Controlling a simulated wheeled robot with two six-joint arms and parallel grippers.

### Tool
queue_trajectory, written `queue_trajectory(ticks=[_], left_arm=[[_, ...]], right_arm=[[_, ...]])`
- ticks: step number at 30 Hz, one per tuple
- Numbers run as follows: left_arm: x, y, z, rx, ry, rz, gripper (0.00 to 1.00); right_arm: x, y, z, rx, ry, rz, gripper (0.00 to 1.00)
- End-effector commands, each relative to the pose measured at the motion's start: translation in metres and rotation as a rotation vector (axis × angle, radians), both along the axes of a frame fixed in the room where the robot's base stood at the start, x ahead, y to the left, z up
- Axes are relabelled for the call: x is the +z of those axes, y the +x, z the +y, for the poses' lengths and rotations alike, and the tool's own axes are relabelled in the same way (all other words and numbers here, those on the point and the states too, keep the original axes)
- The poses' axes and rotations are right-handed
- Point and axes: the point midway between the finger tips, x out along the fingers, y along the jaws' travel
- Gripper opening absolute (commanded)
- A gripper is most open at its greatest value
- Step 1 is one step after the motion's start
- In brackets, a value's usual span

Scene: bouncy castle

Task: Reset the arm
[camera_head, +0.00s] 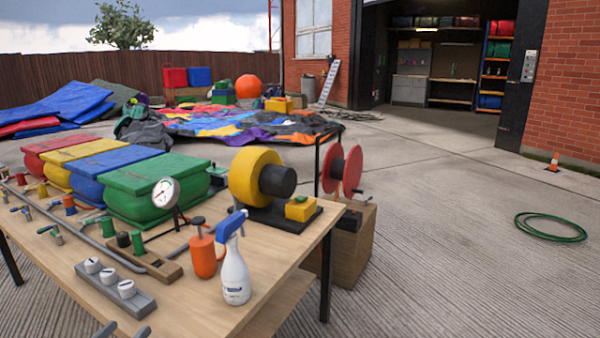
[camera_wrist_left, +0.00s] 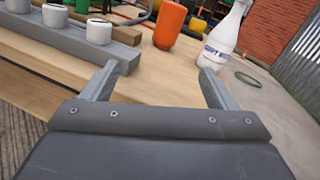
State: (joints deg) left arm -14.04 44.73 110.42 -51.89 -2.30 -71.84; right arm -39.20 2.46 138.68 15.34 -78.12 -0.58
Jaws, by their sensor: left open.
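My left gripper shows at the bottom edge of the head view (camera_head: 124,331), only its two grey fingertips in sight. In the left wrist view my left gripper (camera_wrist_left: 158,85) is open, with nothing between its fingers. It is near the front edge of the wooden table (camera_head: 215,312). The grey strip with several white knobs (camera_head: 115,288) lies just beyond it. The white spray bottle with a blue head (camera_head: 235,270) stands to its right, and the orange canister (camera_head: 203,255) stands beyond. My right gripper is in neither view.
Colored padded blocks (camera_head: 155,190), a pressure gauge (camera_head: 166,193) and a yellow blower (camera_head: 255,177) crowd the table. A red reel (camera_head: 345,170) stands behind it. A green hose (camera_head: 550,228) lies on the open concrete at right.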

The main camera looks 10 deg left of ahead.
Motion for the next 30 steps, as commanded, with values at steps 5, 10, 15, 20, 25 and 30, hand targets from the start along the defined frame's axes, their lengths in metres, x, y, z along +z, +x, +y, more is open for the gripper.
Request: queue_trajectory(ticks=[5, 10, 15, 20, 25, 30], left_arm=[[-0.011, -0.014, 0.002, 0.103, -0.271, 0.029, 0.81], [-0.031, -0.034, 0.005, 0.244, -0.616, 0.072, 0.81], [-0.070, -0.071, 0.003, 0.467, -1.105, 0.138, 0.81], [-0.125, -0.132, -0.024, 0.805, -1.721, 0.230, 0.81], [-0.163, -0.192, -0.075, 1.155, -2.204, 0.317, 0.81], [-0.175, -0.235, -0.126, 1.452, -2.503, 0.389, 0.81]], right_arm=[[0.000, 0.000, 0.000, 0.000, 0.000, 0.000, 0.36], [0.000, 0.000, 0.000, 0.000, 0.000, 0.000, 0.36], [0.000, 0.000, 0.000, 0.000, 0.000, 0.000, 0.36], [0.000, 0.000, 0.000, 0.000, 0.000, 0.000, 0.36], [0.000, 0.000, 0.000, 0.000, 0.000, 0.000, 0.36], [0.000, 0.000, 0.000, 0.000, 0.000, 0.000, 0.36]])
